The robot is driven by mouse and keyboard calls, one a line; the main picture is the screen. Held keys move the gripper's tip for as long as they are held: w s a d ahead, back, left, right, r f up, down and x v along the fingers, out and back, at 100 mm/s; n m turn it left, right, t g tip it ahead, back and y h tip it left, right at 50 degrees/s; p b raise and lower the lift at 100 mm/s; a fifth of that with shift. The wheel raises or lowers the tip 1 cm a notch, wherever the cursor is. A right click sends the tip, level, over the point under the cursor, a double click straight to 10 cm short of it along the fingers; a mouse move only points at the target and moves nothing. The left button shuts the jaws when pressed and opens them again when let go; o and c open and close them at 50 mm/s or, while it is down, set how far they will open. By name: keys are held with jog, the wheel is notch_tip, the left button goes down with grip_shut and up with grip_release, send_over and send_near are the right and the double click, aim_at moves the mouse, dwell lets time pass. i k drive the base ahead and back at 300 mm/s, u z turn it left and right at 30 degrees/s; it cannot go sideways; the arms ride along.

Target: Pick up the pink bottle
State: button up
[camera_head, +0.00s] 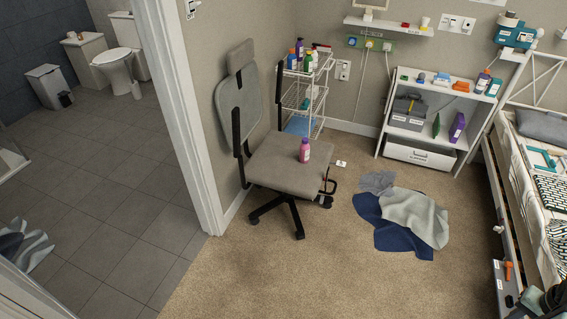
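The pink bottle (304,152) stands upright on the grey seat of an office chair (275,168). No part of my gripper can be made out in this view.
A white wire trolley (305,98) with several bottles stands behind the chair. Crumpled cloths (405,222) lie on the carpet to its right. A white shelf unit (432,118) stands at the back wall, a bed (530,190) at the right. The carpet (300,280) in front is clear.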

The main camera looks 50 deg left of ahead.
aim_at(304, 151)
jog(key=u, duration=2.4)
jog(key=i, duration=2.65)
jog(key=z, duration=0.05)
